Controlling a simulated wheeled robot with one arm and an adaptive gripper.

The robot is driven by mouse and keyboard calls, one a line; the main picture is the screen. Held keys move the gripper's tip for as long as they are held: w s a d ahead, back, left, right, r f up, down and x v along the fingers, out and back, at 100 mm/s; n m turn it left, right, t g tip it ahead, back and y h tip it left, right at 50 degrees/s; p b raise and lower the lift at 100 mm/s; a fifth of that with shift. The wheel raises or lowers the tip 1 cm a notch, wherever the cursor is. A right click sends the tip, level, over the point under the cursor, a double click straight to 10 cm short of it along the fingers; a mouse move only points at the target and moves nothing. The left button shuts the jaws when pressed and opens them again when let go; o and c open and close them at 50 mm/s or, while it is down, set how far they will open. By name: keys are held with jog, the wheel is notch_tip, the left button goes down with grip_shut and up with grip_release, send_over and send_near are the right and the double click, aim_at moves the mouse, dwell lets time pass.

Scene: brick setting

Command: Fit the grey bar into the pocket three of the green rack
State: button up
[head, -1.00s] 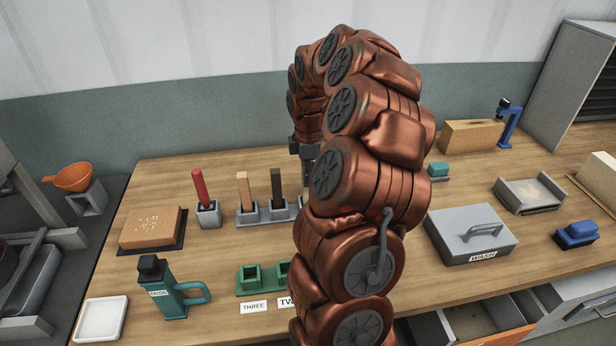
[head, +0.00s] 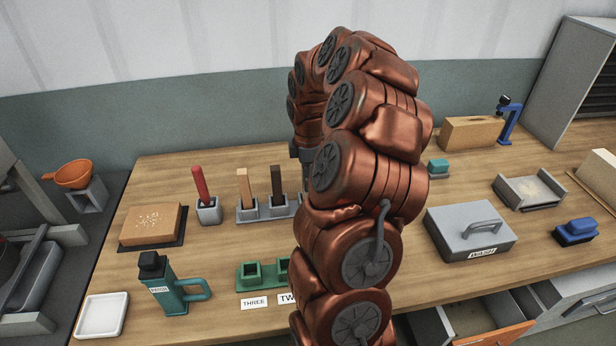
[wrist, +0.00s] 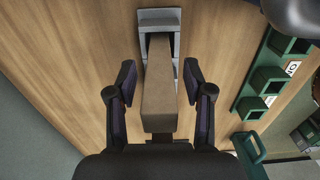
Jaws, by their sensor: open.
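In the wrist view a grey-brown bar (wrist: 160,92) stands in a grey holder (wrist: 158,18). My gripper (wrist: 159,80) is open, with one finger on each side of the bar and a narrow gap showing on both sides. In the head view my arm hides this bar and most of my gripper. The green rack (head: 240,289) lies at the front of the bench, its left pocket (head: 253,272) behind the label THREE (head: 254,302). That pocket looks empty. My arm covers the rack's right part. The rack also shows at the right of the wrist view (wrist: 243,106).
A grey rack (head: 253,216) holds a tan bar (head: 244,188) and a dark brown bar (head: 277,184). A red bar (head: 200,184) stands in its own grey block to the left. A teal bottle (head: 170,290) stands left of the green rack. A grey lidded box (head: 455,236) is at right.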

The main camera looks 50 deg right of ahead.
jog(key=shift+r+p, duration=0.1)
jog(key=shift+p, duration=0.25)
jog(key=shift+w+d+r+b, duration=0.1)
jog(key=shift+r+b, duration=0.75)
jog(key=shift+r, duration=1.05)
jog(key=shift+w+d+r+b, duration=0.1)
jog(key=shift+r+b, duration=0.75)
jog(key=shift+r, duration=1.05)
